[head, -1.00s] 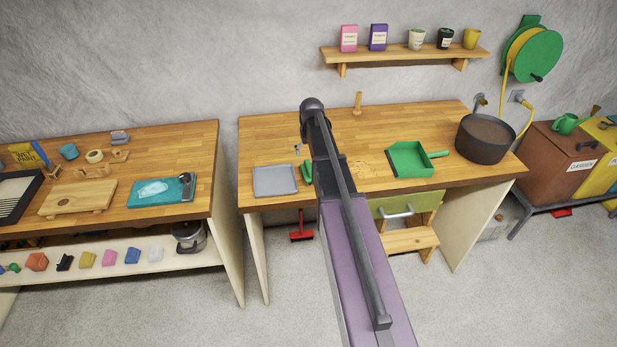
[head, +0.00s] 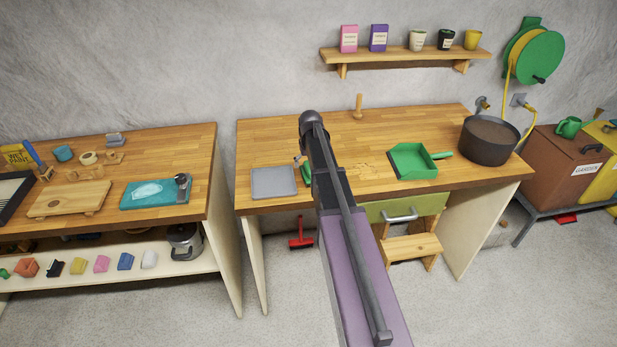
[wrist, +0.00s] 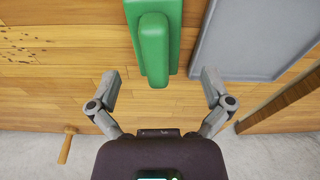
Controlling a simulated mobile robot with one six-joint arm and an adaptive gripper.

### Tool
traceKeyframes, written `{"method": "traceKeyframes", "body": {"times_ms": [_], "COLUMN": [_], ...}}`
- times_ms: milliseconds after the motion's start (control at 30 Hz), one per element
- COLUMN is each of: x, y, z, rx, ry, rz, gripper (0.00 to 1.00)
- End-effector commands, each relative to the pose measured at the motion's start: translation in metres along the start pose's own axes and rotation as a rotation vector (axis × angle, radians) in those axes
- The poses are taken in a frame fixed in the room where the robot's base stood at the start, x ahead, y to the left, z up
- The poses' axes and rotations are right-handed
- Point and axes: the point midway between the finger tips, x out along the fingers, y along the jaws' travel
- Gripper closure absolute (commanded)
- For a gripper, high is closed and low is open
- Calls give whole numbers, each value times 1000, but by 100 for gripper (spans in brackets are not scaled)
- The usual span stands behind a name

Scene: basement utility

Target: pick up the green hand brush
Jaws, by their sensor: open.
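The green hand brush (wrist: 154,45) lies on the wooden workbench (wrist: 75,85). In the wrist view its handle points down the picture, toward my gripper. In the head view only a sliver of the brush (head: 307,173) shows beside my arm; the rest is hidden. My gripper (wrist: 159,84) is open, its two fingers apart on either side of the handle's end in the picture. Neither finger appears to touch the brush. I cannot tell how high the fingers are above the bench.
A grey tray (head: 273,182) lies close beside the brush. A green dustpan (head: 411,162) lies to the right of my arm, with crumbs on the bench between. A wooden peg (head: 358,106) stands at the back. A dark round basin (head: 488,142) is at the right end.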

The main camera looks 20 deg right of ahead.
Motion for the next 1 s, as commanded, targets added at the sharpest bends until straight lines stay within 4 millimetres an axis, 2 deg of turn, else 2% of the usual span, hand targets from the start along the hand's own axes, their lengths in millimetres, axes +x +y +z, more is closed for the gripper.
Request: {"method": "traceKeyframes", "body": {"times_ms": [467,1000], "x": [6,46], "y": [0,3], "z": [0,2], "rx": [-1,-1], "ry": [0,0], "rz": [0,0], "gripper": [0,0]}}
